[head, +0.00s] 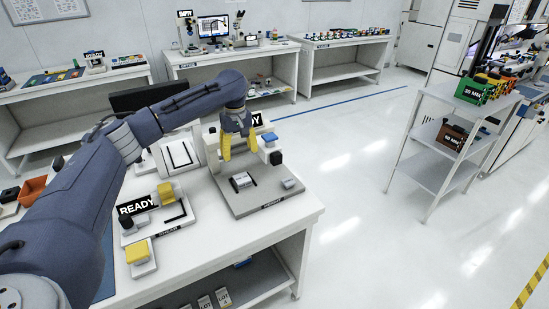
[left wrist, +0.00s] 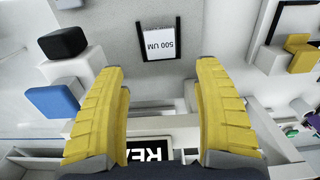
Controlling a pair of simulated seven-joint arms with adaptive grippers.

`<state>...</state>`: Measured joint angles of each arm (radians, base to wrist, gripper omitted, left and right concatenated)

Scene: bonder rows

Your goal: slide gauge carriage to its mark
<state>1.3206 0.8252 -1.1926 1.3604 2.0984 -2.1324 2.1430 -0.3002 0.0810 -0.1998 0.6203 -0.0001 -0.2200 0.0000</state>
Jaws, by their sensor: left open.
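My left gripper (head: 240,150) is open and empty above the grey base (head: 262,198) of the gauge station on the white bench. In the left wrist view its yellow fingers (left wrist: 160,70) are spread wide, with nothing between them. A white block with a blue face (head: 268,141) and a black knob (head: 275,158) stands right of the fingers; the blue part (left wrist: 52,101) and black knob (left wrist: 65,42) are left in the wrist view. I cannot tell for sure which part is the carriage. A piece labelled 500 UM (left wrist: 162,40) lies in a dark bracket on the base.
A small grey block (head: 288,184) sits at the base's right side. A READY sign (left wrist: 150,149) stands behind the fingers. Another station with a READY sign (head: 137,206) and yellow blocks (head: 138,251) is at left. A grey shelf cart (head: 440,135) stands across open floor.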

